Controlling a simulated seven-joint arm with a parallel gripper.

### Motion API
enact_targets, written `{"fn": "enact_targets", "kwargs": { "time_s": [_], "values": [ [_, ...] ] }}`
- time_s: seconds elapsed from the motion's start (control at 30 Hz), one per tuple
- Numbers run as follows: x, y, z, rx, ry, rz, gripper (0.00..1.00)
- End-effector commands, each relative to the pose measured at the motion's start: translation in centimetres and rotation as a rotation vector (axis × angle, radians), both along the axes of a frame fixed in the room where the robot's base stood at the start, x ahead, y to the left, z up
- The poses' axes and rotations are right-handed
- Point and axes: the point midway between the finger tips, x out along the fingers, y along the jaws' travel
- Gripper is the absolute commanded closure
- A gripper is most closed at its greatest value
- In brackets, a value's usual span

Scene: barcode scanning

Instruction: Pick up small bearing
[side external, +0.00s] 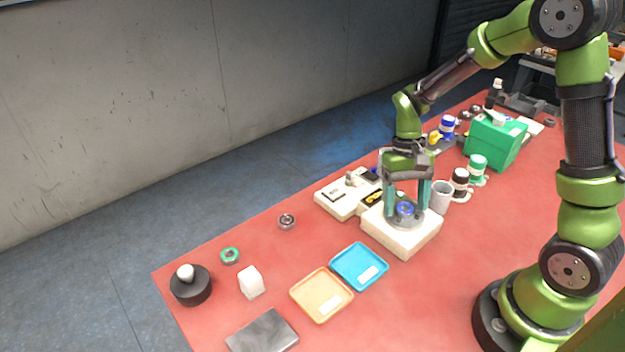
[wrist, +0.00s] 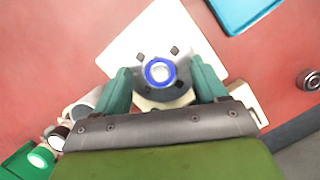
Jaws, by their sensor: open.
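A small blue-ringed bearing (side external: 405,209) sits on a round grey fixture on a white block (side external: 410,241). In the wrist view the blue-ringed bearing (wrist: 160,71) lies between my fingers, with gaps on both sides. My gripper (side external: 406,203) is open, pointing down, with its two teal fingers on either side of the bearing. A green-ringed bearing (side external: 230,256) and a plain metal bearing (side external: 287,221) lie apart on the red table to the left. The metal bearing also shows in the wrist view (wrist: 309,80). I cannot tell which bearing the task names.
A blue tray (side external: 350,256) and an orange tray (side external: 313,306) lie in front of the block. A beige device (side external: 335,204) is close behind my gripper. Cups (side external: 441,196) and a green box (side external: 496,147) stand to the right. The red table's right front is clear.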

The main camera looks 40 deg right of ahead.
Motion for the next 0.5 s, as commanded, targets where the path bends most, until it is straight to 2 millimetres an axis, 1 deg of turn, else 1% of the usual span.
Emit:
{"fn": "enact_targets", "kwargs": {
  "time_s": [0.03,0.4,0.47,0.5],
  "values": [
    [0.01,-0.01,0.02,0.0,0.0,0.0,0.28],
    [0.03,-0.02,0.06,0.0,-0.001,0.001,0.85],
    [0.04,-0.02,0.07,0.0,-0.001,0.001,0.94],
    [0.05,-0.03,0.07,0.0,-0.001,0.001,0.95]
  ]
}}
